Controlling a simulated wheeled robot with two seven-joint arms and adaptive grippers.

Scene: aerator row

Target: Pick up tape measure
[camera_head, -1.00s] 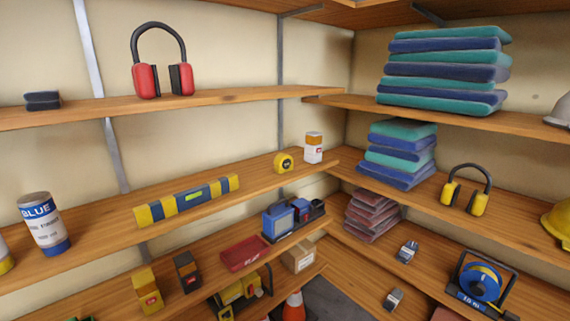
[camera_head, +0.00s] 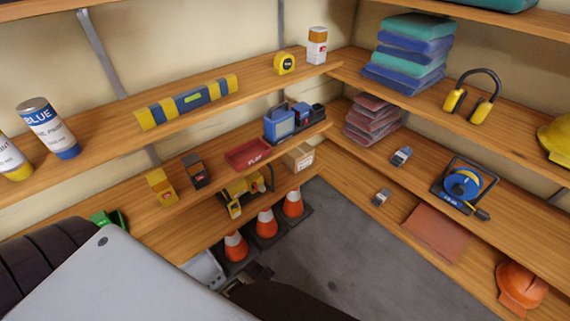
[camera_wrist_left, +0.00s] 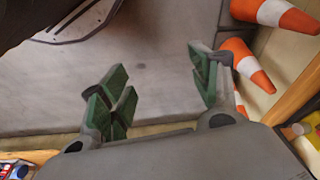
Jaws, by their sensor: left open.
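The yellow and black tape measure (camera_head: 284,63) stands on the middle left shelf (camera_head: 130,130), near the corner, in the head view. My right gripper is not in view.
Below are a red tray (camera_head: 248,154), a blue tool (camera_head: 283,122) and orange cones (camera_head: 266,223) on the floor. Shelves run along both walls; the grey floor (camera_head: 345,250) is clear.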

